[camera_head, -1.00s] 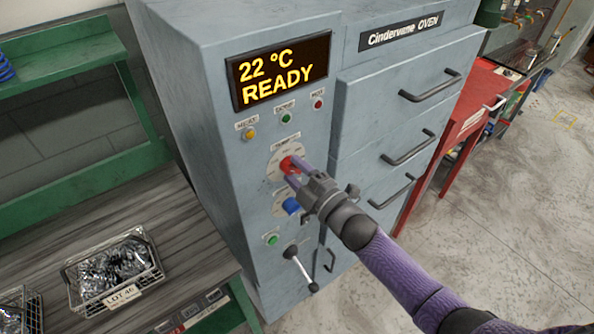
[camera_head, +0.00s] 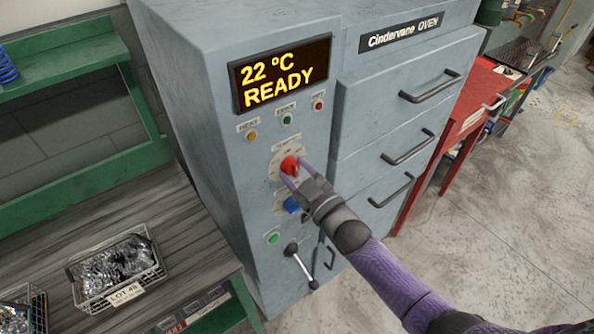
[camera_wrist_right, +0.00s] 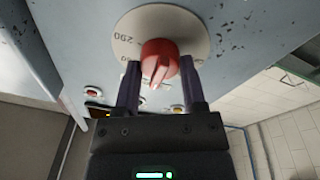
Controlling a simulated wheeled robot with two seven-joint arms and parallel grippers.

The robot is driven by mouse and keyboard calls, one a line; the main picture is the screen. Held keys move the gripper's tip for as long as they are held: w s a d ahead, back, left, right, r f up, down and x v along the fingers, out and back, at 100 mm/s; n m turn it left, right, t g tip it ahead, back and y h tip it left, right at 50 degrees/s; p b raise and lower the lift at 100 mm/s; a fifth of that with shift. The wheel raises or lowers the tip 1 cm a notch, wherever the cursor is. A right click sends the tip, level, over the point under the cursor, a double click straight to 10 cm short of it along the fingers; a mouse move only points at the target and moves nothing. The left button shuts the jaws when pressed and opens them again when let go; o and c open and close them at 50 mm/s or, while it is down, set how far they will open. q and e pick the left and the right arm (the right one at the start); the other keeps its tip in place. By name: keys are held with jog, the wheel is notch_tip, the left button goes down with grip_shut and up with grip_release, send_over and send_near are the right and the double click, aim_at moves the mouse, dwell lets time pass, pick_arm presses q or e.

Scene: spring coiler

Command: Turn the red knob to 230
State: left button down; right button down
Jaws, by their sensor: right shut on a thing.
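The red knob (camera_head: 289,166) sits on a pale round dial (camera_head: 274,170) on the front of the grey-blue oven panel. My right gripper (camera_head: 288,175) reaches in from the lower right and is at the knob. In the right wrist view the red knob (camera_wrist_right: 160,61) lies between the two purple fingers of my right gripper (camera_wrist_right: 161,80), which are shut on it. The dial (camera_wrist_right: 188,22) shows the number 290 at its left; other marks are too small or hidden. The display (camera_head: 282,73) reads 22 °C READY. My left gripper is not in view.
A blue knob (camera_head: 291,205) sits just below the red one, partly behind my gripper. Small buttons sit above the dial. Drawer handles (camera_head: 407,147) stick out at the right. A wire basket (camera_head: 118,272) stands on the bench.

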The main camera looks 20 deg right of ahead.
jog(key=shift+m, duration=0.4)
jog(key=shift+c, duration=0.8)
grip_release()
jog(key=v, duration=1)
jog(key=shift+p, duration=0.3)
